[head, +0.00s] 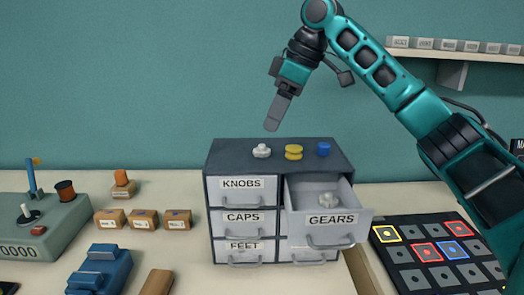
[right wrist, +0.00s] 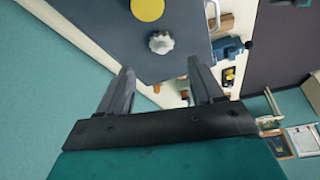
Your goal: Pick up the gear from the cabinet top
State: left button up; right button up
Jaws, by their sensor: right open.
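A white gear (head: 261,151) lies on the cabinet top (head: 224,158), near its left side. In the right wrist view the gear (right wrist: 161,43) has a toothed rim and lies just beyond the fingertips, roughly in line with the gap between them. My right gripper (head: 272,126) points down above the cabinet, a little above the gear and apart from it. In the right wrist view its fingers (right wrist: 161,70) are spread with nothing between them. My left gripper is not in view.
A yellow piece (head: 293,152) and a blue piece (head: 323,149) stand right of the gear. The GEARS drawer (head: 332,219) is pulled out, with a pale gear (head: 328,200) inside. Small boxes (head: 142,219) stand left of the cabinet; a black tray (head: 413,281) lies right.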

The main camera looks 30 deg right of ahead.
aim_at(262, 145)
jog(key=x, duration=0.6)
jog(key=shift+a+f, duration=0.25)
jog(key=c, duration=1.1)
jog(key=shift+r, duration=0.15)
